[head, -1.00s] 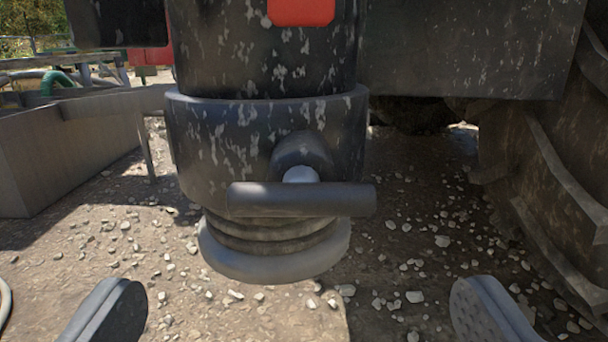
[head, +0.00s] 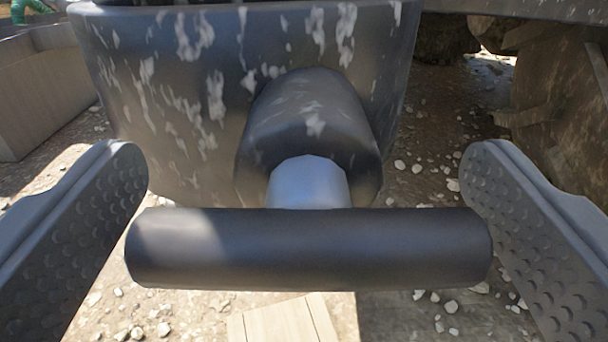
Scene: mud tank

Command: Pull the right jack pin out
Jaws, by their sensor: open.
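The jack pin's dark T-bar handle (head: 308,249) lies level across the middle of the head view. Its pale metal shank (head: 310,183) runs into a round boss (head: 308,125) on the jack's thick dark collar (head: 180,95), which has chipped paint. My gripper (head: 303,195) is open, with one dimpled finger on each side of the handle. The fingertips stand near the two ends of the bar. The left finger looks very close to its end; whether either finger touches cannot be told. The pin's inner part is hidden in the boss.
A large dark tyre (head: 565,100) stands at the right behind the jack. A grey-brown box-like wall (head: 45,85) is at the left. Stony ground (head: 425,215) lies below, with a wooden board (head: 285,320) under the handle.

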